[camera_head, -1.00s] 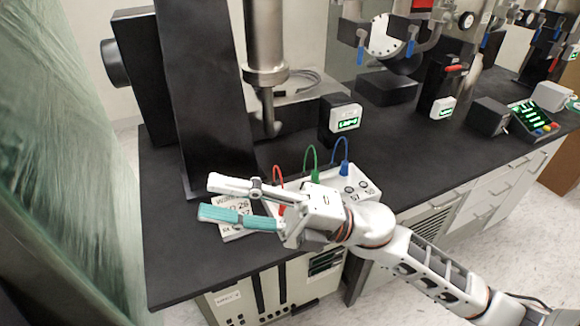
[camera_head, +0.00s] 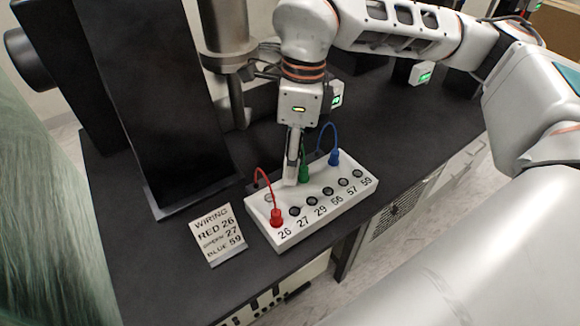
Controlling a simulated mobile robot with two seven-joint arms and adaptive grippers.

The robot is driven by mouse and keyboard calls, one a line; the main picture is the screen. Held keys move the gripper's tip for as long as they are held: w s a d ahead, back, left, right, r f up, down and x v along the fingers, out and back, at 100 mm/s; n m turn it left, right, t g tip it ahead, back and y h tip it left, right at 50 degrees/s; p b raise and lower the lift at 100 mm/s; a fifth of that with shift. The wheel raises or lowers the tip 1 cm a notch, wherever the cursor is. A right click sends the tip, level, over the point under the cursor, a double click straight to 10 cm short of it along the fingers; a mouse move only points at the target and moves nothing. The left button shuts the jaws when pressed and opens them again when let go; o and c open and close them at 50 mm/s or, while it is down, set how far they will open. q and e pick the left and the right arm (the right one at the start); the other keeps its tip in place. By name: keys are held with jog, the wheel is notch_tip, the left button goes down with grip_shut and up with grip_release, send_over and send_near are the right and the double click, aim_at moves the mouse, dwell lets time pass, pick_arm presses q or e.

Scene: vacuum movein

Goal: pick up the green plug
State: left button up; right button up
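The green plug (camera_head: 304,174) stands upright at the back of the white wiring box (camera_head: 293,232). Its green cable is mostly hidden behind my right gripper (camera_head: 291,181). That gripper points down just left of the plug, with a finger tip low over the box's rear. Its fingers show edge-on, so I cannot tell whether they are apart or touch the plug. The red plug (camera_head: 276,218) stands in hole 26 at the front left. The blue plug (camera_head: 334,158) stands at the back right. My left gripper is not in view.
A wiring card (camera_head: 218,236) on the black bench reads red 26, green 27, blue 59. Front holes 27 to 59 look empty. A tall black stand (camera_head: 160,110) and a metal column (camera_head: 228,50) rise behind at the left. The bench's front edge is close.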

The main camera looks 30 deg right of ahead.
aim_at(304, 168)
jog(key=d, duration=0.2)
jog(key=w+d+m+h, duration=0.1)
jog(key=shift+d+r, duration=0.35)
jog(key=shift+r, duration=0.05)
jog(key=shift+w+d+f, duration=0.1)
jog(key=shift+d+f, duration=0.1)
jog(key=shift+f, duration=0.8)
jog(key=f, duration=0.5)
jog(key=shift+w+f+b, duration=0.3)
jog(key=shift+b, duration=0.05)
jog(key=shift+c, duration=0.5)
grip_shut()
